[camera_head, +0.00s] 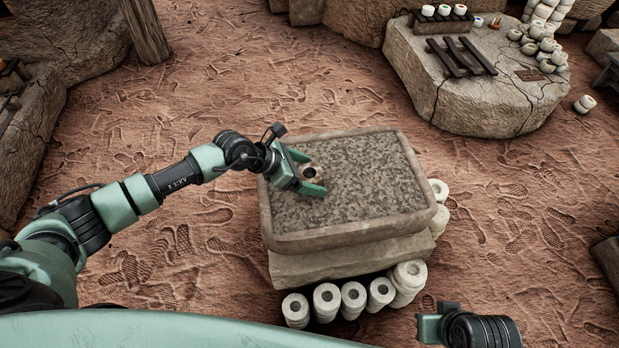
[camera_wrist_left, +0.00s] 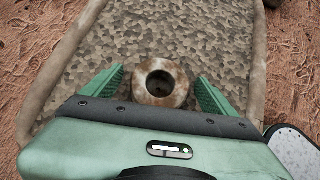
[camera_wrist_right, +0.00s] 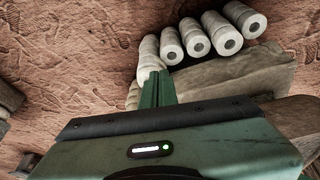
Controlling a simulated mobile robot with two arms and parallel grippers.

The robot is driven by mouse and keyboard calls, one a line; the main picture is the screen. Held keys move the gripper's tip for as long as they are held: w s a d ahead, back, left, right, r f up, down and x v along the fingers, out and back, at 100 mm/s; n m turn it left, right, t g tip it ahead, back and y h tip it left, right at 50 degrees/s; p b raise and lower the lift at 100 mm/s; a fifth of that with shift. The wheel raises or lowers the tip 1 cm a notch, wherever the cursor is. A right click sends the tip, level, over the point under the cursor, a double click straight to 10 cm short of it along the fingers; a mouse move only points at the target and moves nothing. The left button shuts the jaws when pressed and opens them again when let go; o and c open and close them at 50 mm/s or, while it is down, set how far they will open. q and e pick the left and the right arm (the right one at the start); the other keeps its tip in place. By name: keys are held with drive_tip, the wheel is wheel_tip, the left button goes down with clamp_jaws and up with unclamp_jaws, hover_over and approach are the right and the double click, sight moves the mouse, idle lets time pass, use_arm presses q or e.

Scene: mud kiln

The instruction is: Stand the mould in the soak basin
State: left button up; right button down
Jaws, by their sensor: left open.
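The mould (camera_head: 309,172), a stained whitish-brown block with a round dark hole, is in the soak basin (camera_head: 408,172) near its left side. Its hole faces up, and it looks upright. The basin is a rectangular stone trough with a mottled grey-brown inside. My left gripper (camera_head: 306,171) is open, with one green finger on either side of the mould. In the left wrist view the mould (camera_wrist_left: 163,84) sits between the fingers with gaps on both sides. My right gripper (camera_wrist_right: 158,88) is shut and empty, outside the basin at the lower right of the head view.
The basin rests on a stone block (camera_head: 300,268). Several pale hollow cylinders (camera_head: 326,300) lie along its near side, more at its right. A flat boulder (camera_head: 470,95) with dark bars, cups and pots stands at the back right. The sandy ground around is mostly clear.

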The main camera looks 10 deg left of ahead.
use_arm(q)
drive_tip(key=shift+d+f, duration=0.1)
drive_tip(key=c, duration=1.5)
drive_tip(key=shift+w, duration=0.1)
drive_tip(key=c, duration=0.4)
